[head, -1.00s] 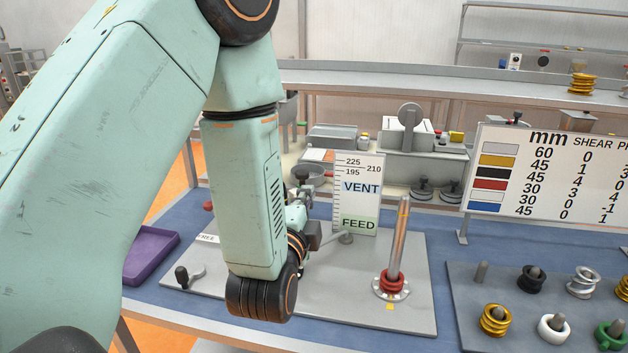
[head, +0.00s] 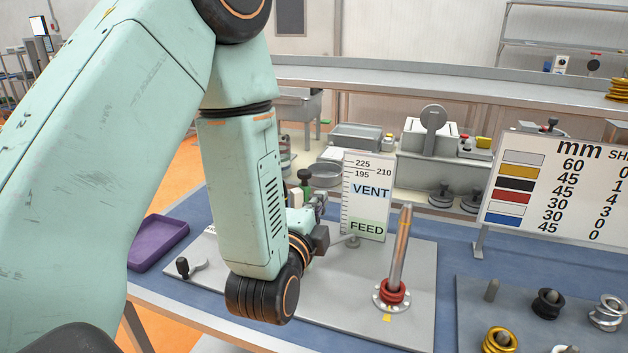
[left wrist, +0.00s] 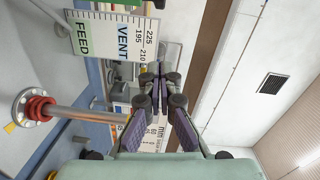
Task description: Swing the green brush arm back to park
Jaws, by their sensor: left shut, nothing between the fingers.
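I cannot make out the green brush arm for certain; a small dark-topped green piece (head: 304,184) shows just behind my left wrist in the head view. My left gripper (head: 321,203) is partly hidden by its own wrist, above the grey plate near the VENT/FEED board (head: 367,197). In the left wrist view its fingers (left wrist: 158,80) are together and empty. The steel post (head: 400,250) with a red ring (head: 393,292) at its foot stands right of the gripper, apart from it. My right gripper is not in view.
A black-knobbed lever (head: 184,266) sits at the plate's left end, beside a purple tray (head: 158,243). A peg plate (head: 470,290) with coloured rings and a chart board (head: 560,190) stand at right. The plate's front middle is bare.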

